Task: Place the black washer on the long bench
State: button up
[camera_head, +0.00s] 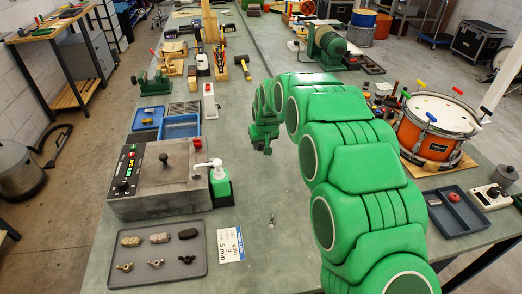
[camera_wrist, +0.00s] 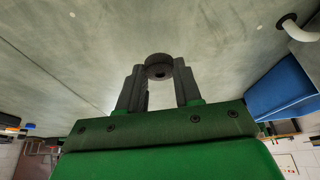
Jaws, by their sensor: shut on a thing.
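The black washer (camera_wrist: 158,66) is a dark ring held between the fingertips of my gripper (camera_wrist: 158,82) in the wrist view. In the head view my gripper (camera_head: 265,145) is low over the middle of the long bench (camera_head: 245,185); the washer cannot be made out there. The grey-green bench top (camera_wrist: 110,45) fills the background in the wrist view. I cannot tell whether the washer touches it.
Left of my gripper are a blue tray (camera_head: 181,119), a control box (camera_head: 118,205) and a green-white pump bottle (camera_head: 219,185). A grey tray (camera_head: 190,272) with stones and wing nuts lies at front left. An orange drum (camera_head: 435,128) stands right. The bench around my gripper is clear.

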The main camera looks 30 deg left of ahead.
aim_at(261, 147)
jog(key=shift+w+a+f, duration=0.15)
jog(key=shift+f, duration=1.65)
jog(key=o, duration=1)
jog(key=v, duration=1.2)
jog(key=shift+r, duration=0.1)
